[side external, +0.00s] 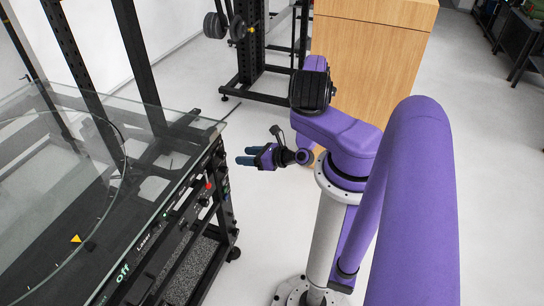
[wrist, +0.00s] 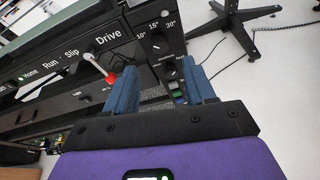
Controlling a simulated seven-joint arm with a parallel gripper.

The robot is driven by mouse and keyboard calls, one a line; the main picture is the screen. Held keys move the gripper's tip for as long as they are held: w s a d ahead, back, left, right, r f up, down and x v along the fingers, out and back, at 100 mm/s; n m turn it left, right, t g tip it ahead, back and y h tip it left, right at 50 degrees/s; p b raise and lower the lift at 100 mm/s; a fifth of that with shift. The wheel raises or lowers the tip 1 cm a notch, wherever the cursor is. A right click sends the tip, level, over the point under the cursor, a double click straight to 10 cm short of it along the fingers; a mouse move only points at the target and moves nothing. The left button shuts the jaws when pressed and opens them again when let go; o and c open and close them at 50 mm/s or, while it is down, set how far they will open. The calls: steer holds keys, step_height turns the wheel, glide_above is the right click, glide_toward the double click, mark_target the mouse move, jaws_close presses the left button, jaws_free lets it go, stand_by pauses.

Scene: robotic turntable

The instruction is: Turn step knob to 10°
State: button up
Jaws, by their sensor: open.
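The step knob (wrist: 158,44) is a small dark knob on the black control panel in the wrist view. The labels 10°, 15° and 30° are printed around it. Its pointer direction is too small to read. My gripper (wrist: 158,64) is open, with its blue fingers apart and nothing held between them. The fingers point toward the panel, with the step knob just beyond the fingertips in the picture. In the side external view my gripper (side external: 243,156) is in the air to the right of the panel, apart from it. The step knob cannot be made out there.
A lever with a red ball end (wrist: 111,78) sticks out of the panel beside the "Drive" label. A second dark knob (wrist: 172,74) and a green button (wrist: 179,96) are below the step knob. A glass-topped turntable frame (side external: 170,150) carries the panel. Open floor lies right of it.

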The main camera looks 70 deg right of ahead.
steer(key=v, duration=0.9)
steer(key=shift+s, duration=0.15)
steer(key=shift+s+r, duration=0.1)
stand_by(0.4)
steer(key=s+a+r+m+g, duration=0.3)
steer(key=a+r+m+g, duration=0.4)
steer(key=a+r+m, duration=0.3)
steer(key=s+a+r+m+g, duration=0.4)
steer(key=a+r+m+g, duration=0.3)
steer(key=r, duration=0.9)
steer(key=a+m, duration=0.3)
steer(key=m, duration=0.1)
steer(key=shift+s+a+r+y, duration=0.2)
steer(key=shift+a+r+y, duration=0.1)
steer(key=shift+r, duration=0.05)
